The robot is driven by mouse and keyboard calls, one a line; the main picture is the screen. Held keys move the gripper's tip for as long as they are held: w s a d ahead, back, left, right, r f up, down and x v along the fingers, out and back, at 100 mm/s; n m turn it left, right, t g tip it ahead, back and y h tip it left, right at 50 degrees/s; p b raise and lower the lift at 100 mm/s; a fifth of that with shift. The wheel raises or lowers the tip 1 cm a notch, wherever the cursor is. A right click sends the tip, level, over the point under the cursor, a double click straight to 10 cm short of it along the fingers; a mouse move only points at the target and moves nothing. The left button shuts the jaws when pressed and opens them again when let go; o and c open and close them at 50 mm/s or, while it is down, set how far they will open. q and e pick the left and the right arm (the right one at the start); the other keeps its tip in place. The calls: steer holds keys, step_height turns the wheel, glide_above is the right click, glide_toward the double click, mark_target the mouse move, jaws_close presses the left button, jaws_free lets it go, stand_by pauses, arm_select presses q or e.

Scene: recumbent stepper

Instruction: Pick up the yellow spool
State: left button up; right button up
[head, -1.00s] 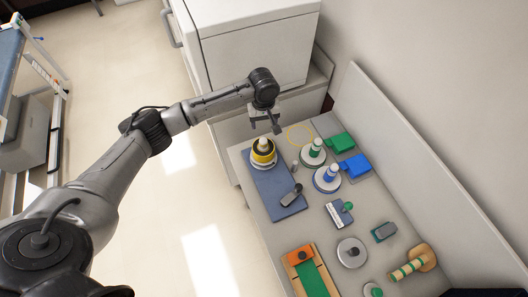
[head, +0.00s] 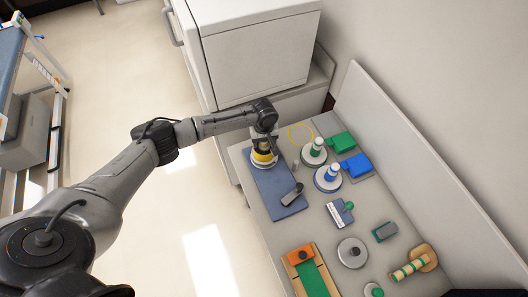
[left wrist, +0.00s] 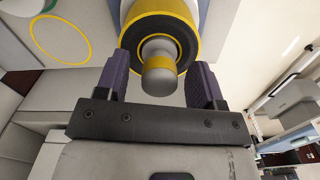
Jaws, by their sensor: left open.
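The yellow spool (head: 262,158) sits on a round base at the far end of the blue mat (head: 278,190). In the left wrist view the spool (left wrist: 186,17) shows as a yellow-edged ring with a dark band, around a grey post with a rounded tip (left wrist: 159,76). My left gripper (head: 266,143) is right over it, partly hiding it in the head view. In the left wrist view my left gripper (left wrist: 166,68) is open, with one dark finger on each side of the post tip. Whether the fingers touch the spool cannot be told. My right gripper is not in view.
A yellow ring outline (head: 301,135) is marked on the table beside the mat. Green (head: 314,152) and blue (head: 328,178) spools on posts stand to the right. A grey device (head: 292,194) lies on the mat. A white cabinet (head: 255,50) stands behind.

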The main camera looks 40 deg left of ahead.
arm_select(q)
steer(key=shift+f, duration=0.65)
jaws_close()
